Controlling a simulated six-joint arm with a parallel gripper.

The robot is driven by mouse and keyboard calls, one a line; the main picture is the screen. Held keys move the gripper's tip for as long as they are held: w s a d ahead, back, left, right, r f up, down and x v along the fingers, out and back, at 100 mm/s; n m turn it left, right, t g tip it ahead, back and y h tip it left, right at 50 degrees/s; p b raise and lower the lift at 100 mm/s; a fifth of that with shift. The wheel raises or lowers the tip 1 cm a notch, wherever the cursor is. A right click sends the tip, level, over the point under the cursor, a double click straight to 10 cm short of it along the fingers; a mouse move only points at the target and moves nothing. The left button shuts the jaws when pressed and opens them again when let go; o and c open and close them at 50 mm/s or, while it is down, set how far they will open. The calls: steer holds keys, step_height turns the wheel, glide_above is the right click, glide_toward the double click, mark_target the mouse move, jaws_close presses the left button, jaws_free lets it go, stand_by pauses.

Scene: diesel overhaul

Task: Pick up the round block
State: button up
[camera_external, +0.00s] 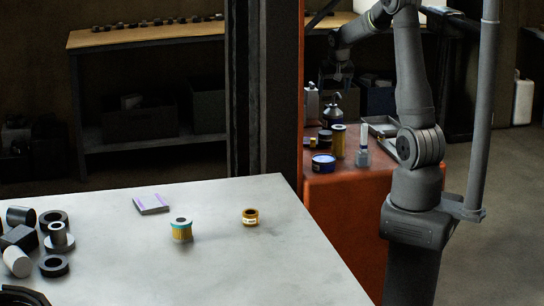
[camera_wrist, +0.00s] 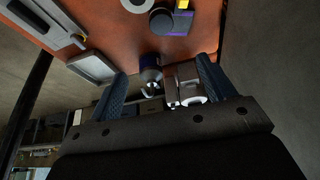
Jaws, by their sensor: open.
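I cannot tell for sure which thing is the round block. Several round parts stand on the pale table (camera_external: 300,270): a short gold ring-like piece (camera_external: 250,218), a yellow cylinder with a teal band (camera_external: 181,230), a white cylinder (camera_external: 17,261), a dark ring (camera_external: 54,266) and a grey flanged piece (camera_external: 59,238). My gripper (camera_external: 338,72) is up over the orange bench, away from this table. In the wrist view my gripper (camera_wrist: 163,75) has its fingers wide apart. A dark bottle (camera_wrist: 150,72) and a pale object (camera_wrist: 187,84) show between and beyond them.
The orange bench (camera_external: 330,190) holds a blue tin (camera_external: 323,164), a yellow cylinder (camera_external: 338,141), a pale bottle (camera_external: 362,147) and a tray (camera_external: 382,126). A dark post (camera_external: 285,90) stands behind the pale table. The pale table's front right is clear.

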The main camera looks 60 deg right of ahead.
glide_above(325, 132)
steer(key=s+a, duration=0.2)
step_height(325, 132, down, 14)
steer(key=shift+s+d+r, duration=0.1)
steer(key=shift+r, duration=0.1)
steer(key=shift+x, duration=3.2)
steer(key=c, duration=1.6)
steer(key=shift+w, duration=0.25)
jaws_close()
steer(key=shift+r, duration=0.2)
